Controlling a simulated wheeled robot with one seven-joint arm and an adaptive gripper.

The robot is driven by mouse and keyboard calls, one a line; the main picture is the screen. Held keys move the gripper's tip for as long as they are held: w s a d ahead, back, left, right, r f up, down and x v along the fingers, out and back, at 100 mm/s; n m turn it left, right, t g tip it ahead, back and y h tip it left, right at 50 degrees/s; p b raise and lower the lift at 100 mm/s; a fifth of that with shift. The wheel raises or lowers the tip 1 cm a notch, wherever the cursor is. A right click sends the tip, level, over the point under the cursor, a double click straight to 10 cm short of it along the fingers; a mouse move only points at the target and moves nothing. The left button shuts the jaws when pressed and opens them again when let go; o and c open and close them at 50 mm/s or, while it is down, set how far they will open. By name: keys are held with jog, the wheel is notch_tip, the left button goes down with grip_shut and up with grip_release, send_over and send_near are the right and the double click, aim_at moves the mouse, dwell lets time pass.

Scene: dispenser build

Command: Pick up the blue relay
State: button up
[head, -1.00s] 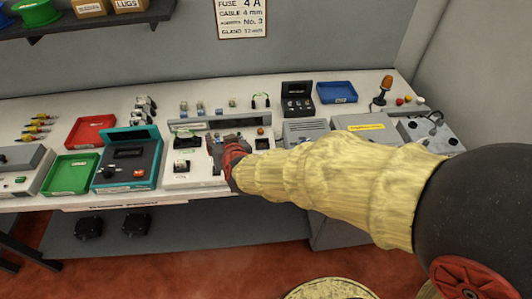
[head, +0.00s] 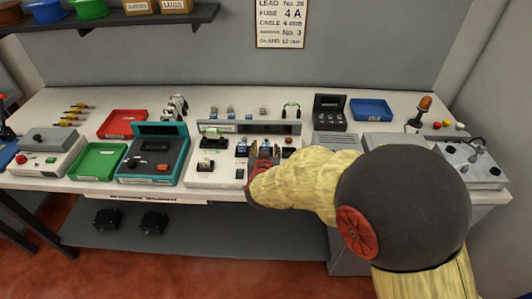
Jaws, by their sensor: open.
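Several small relay-like parts stand in a row at the back of the bench, and the left ones look bluish, such as one small part (head: 214,112). Another small blue-and-white part (head: 241,149) sits on the white panel, just left of my gripper. They are too small for me to tell which is the blue relay. My gripper (head: 264,151) is over the right-middle of the white panel (head: 222,177), low and close to its surface. It is open, and I see nothing held. My arm hides the panel's lower right part.
A teal tester (head: 153,168) stands left of the panel, with a green tray (head: 98,162) and a red tray (head: 122,123) beyond. A black case (head: 329,112) and a blue tray (head: 371,109) stand behind right. A lamp (head: 424,106) rises at the far right.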

jog(key=shift+w+f, duration=0.1)
jog(key=shift+w, duration=0.2)
jog(key=shift+c, duration=0.8)
jog(key=c, duration=0.9)
